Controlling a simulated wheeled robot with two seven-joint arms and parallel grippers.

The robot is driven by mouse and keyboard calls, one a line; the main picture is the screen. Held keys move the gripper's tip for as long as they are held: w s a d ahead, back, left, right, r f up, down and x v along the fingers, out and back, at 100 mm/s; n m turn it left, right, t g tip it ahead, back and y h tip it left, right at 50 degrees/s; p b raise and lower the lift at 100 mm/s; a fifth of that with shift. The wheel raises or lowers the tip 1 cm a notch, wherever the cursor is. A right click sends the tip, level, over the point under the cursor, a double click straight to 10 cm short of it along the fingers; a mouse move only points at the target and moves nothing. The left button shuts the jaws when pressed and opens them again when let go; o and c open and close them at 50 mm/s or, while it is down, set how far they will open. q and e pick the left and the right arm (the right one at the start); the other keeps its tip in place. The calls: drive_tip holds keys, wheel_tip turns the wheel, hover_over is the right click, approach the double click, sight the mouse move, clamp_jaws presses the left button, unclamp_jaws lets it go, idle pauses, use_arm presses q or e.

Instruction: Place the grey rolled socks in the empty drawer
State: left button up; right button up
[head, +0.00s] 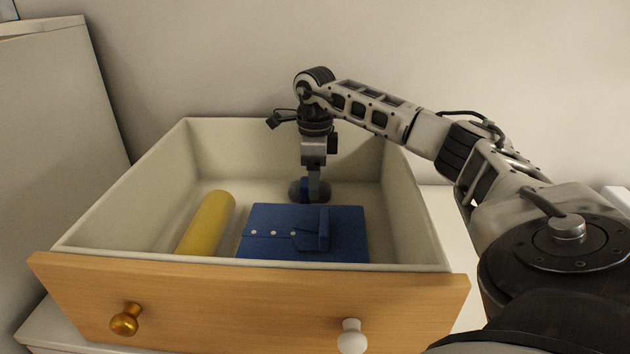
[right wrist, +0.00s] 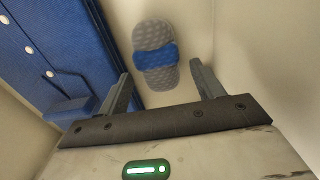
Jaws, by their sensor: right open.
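The grey rolled socks (head: 296,190) have a blue band around the middle. They lie on the floor of an open drawer (head: 240,308), near its back, partly hidden by my right gripper (head: 315,192). In the right wrist view the socks (right wrist: 155,55) show whole, just beyond and between the two fingertips (right wrist: 160,76). My right gripper points down into the drawer, open, with nothing held. This drawer is not empty: it also holds a blue folded shirt (head: 280,222) and a yellow roll (head: 207,222). No other drawer interior shows. My left gripper is not in view.
The drawer has a wooden front with a brass knob (head: 125,320) at left and a white knob (head: 352,337) at right. Pale walls surround the socks. A tall pale cabinet (head: 55,130) stands at left. A white surface (head: 448,230) lies right of the drawer.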

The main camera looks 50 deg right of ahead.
wheel_tip(320, 180, up, 10)
drive_tip(key=p, duration=0.1)
idle(0.6)
